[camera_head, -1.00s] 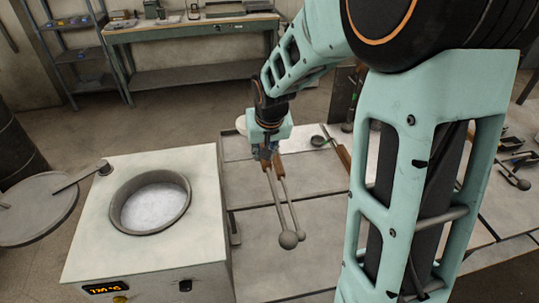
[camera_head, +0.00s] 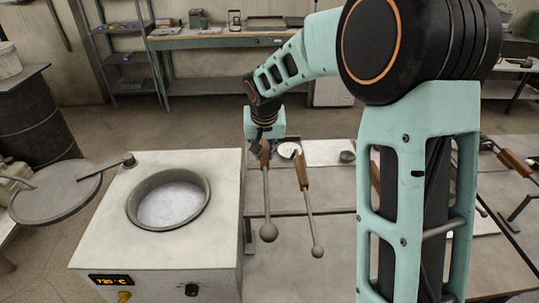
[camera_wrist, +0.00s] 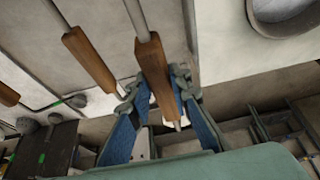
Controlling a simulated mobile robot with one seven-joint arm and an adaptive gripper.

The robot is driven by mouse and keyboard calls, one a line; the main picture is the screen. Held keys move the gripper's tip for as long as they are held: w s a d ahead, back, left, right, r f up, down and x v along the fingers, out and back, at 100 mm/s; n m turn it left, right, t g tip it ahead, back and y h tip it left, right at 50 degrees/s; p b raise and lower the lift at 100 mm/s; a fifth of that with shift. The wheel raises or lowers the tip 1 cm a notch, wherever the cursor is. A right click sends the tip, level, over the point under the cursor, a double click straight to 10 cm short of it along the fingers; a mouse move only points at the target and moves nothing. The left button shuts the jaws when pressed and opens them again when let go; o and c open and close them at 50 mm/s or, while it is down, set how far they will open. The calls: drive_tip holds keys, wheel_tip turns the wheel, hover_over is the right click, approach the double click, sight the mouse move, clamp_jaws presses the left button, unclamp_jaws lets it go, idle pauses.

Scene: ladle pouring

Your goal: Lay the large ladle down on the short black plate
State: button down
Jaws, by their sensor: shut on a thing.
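My gripper (camera_head: 264,148) is shut on the wooden handle of the large ladle (camera_head: 266,198), left of centre in the head view. The ladle hangs down with its round grey bowl lowest, above the tables right of the furnace. In the wrist view the gripper (camera_wrist: 154,88) closes around the brown handle, whose metal rod (camera_wrist: 136,18) runs up out of the frame. A smaller ladle (camera_head: 309,215) with a wooden handle is just right of it, apart from it; its handle (camera_wrist: 90,60) shows in the wrist view. I cannot make out the short black plate for certain.
A pale furnace (camera_head: 110,215) with a round pot (camera_head: 170,200) of grey-white material stands left of the ladle. A round lid (camera_head: 55,192) is beyond it at left. Pale tabletops (camera_head: 340,235) lie below the ladles; my arm hides part of them. A workbench (camera_head: 215,42) stands behind.

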sight(264, 160)
drive_tip(key=shift+w+f, duration=0.1)
drive_tip(key=shift+w, duration=0.1)
wheel_tip(264, 160, down, 8)
drive_tip(key=b, duration=0.5)
idle(0.6)
drive_tip(key=shift+f+b, duration=0.3)
drive_tip(key=shift+b, duration=0.25)
drive_tip(key=c, duration=1.7)
unclamp_jaws()
drive_tip(key=shift+s, duration=0.1)
drive_tip(key=v, duration=1.1)
drive_tip(key=shift+s+r, duration=0.2)
drive_tip(key=shift+r, duration=0.15)
drive_tip(key=shift+r+p, duration=2.5)
drive_tip(key=shift+r, duration=1.1)
